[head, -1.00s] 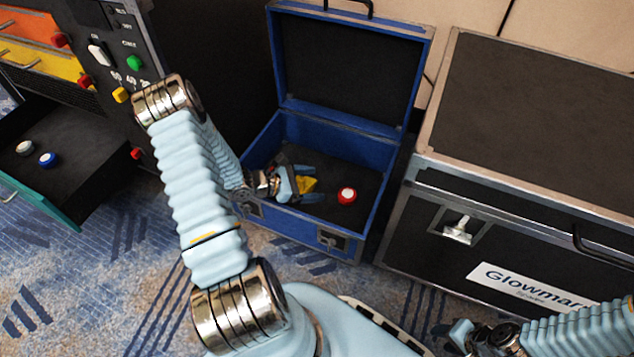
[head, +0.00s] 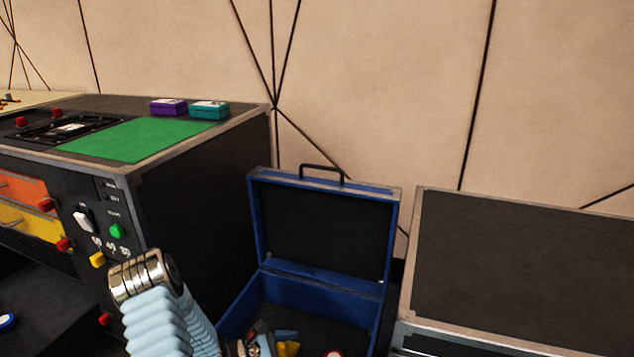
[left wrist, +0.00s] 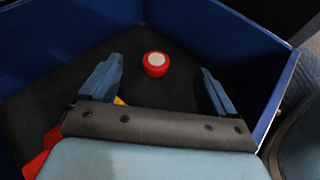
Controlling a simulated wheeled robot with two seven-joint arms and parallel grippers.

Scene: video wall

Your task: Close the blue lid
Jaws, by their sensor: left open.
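The blue lid (head: 325,227) stands upright and open at the back of the blue case (head: 312,301), with a black handle (head: 322,170) on its top edge. My left gripper (head: 272,344) reaches down into the case at the bottom of the head view. In the left wrist view the left gripper (left wrist: 160,88) is open, its two blue fingers apart above the dark case floor. A red round object with a white top (left wrist: 155,64) lies beyond and between the fingertips, not held. Something yellow is partly hidden behind the left finger. My right gripper is out of view.
A black flight case (head: 525,262) stands close to the right of the blue case. On the left is a dark console with a green mat (head: 140,139), a purple box (head: 169,107) and a teal box (head: 209,110). A wall is behind the lid.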

